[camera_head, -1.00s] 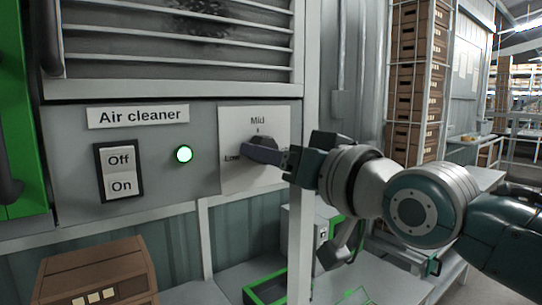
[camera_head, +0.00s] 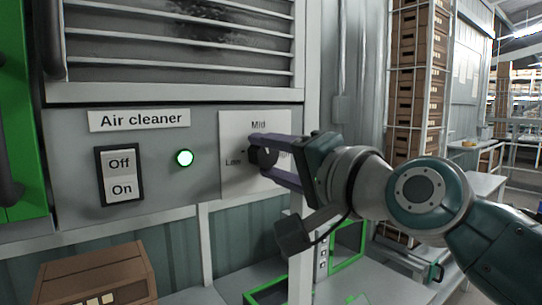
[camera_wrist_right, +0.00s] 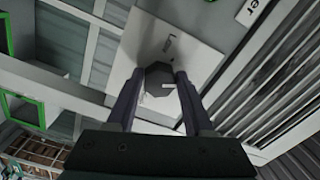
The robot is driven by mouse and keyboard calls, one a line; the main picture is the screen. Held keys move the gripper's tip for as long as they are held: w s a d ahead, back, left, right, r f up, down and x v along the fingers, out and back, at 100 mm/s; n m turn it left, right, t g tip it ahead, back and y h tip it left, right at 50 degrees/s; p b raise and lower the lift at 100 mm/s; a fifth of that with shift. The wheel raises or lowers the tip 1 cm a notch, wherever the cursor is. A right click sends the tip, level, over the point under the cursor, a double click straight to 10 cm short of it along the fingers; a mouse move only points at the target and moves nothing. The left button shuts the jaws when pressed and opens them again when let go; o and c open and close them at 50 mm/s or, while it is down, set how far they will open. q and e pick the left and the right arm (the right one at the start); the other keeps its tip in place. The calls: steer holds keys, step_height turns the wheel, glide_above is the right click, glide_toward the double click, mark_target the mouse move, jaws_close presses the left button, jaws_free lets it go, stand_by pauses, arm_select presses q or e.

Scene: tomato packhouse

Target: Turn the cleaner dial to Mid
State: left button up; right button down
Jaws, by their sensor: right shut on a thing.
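The dark cleaner dial (camera_head: 264,158) sits on a white plate (camera_head: 232,185) on the air cleaner panel. "Mid" is printed above the dial and "Low" to its left; the label at its right is mostly covered by a finger. My right gripper (camera_head: 262,158) is shut on the dial, one finger above it and one below. In the right wrist view the dial (camera_wrist_right: 160,77) sits between the two fingers, and its white line points right, away from "Low" and seemingly towards the panel's upper side. My left gripper is not in view.
A louvred grille (camera_head: 180,60) is above. A brown crate (camera_head: 98,272) stands below at left. Stacked brown crates in a rack (camera_head: 418,80) stand behind my right arm.

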steer(key=m, duration=0.3)
steer(key=shift+r+p, duration=0.15)
steer(key=shift+p, duration=0.15)
steer(key=shift+m, duration=0.8)
steer(key=shift+c, duration=1.4)
jaws_free()
steer(key=shift+s+d, duration=0.35)
steer(key=shift+s, duration=0.15)
steer(key=b+v, duration=0.2)
steer(key=v, duration=0.6)
steer(key=shift+s+d, duration=0.2)
steer(key=shift+s, duration=0.1)
